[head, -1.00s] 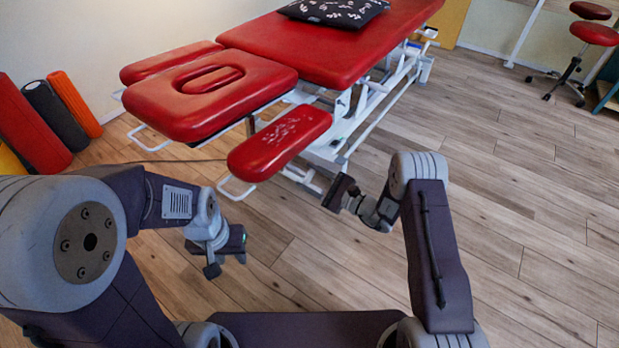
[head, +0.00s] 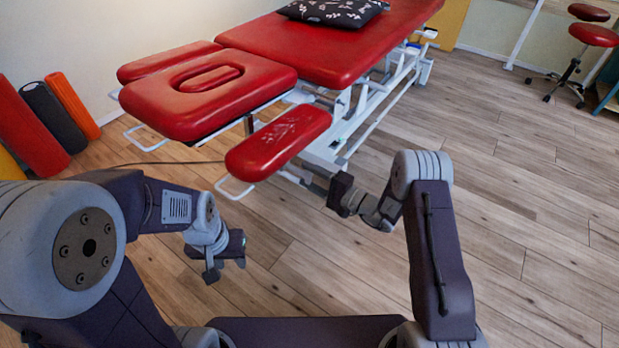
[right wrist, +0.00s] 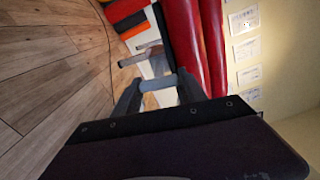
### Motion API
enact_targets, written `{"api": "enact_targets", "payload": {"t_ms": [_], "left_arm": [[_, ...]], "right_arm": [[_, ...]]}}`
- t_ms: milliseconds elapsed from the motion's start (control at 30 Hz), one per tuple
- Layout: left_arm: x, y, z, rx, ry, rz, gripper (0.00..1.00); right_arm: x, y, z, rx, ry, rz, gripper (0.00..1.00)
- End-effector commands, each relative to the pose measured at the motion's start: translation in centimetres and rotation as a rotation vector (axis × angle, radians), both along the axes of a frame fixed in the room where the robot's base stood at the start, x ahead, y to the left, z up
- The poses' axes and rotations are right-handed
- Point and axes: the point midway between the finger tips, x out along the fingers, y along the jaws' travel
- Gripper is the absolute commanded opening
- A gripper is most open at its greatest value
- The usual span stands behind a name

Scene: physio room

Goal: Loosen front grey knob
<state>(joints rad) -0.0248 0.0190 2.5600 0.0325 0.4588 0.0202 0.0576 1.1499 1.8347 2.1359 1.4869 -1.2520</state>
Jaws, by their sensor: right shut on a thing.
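The front grey knob (right wrist: 158,83) shows in the right wrist view as a pale grey bar. My right gripper (right wrist: 160,93) is shut on it, with one finger on each side. In the head view my right gripper (head: 338,190) is beside the table's white frame, below the red armrest pad (head: 278,143); the knob cannot be made out there. My left gripper (head: 226,266) hangs over the floor at the lower left, apart from the table. Its two fingers are spread and nothing shows between them.
The red treatment table (head: 340,50) on its white frame (head: 350,125) fills the top middle, with a patterned black cushion (head: 333,10). Foam rollers (head: 48,112) lean at the left wall. A red stool (head: 592,34) stands far right. The wooden floor at right is clear.

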Motion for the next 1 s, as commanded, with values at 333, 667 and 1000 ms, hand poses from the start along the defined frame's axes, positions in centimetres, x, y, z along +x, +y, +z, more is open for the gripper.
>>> {"api": "enact_targets", "payload": {"t_ms": [333,667,1000], "left_arm": [[0.0,0.0,-0.37,0.0,0.0,0.0,0.36],[0.0,0.0,-0.38,0.0,0.0,0.0,0.36],[0.0,0.0,-0.38,0.0,0.0,0.0,0.36]], "right_arm": [[-0.05,-0.02,-0.11,-0.054,-0.069,0.001,0.09],[-0.06,-0.02,-0.09,-0.06,-0.078,0.001,0.09],[-0.03,-0.01,-0.04,-0.059,-0.077,0.0,0.71]]}}
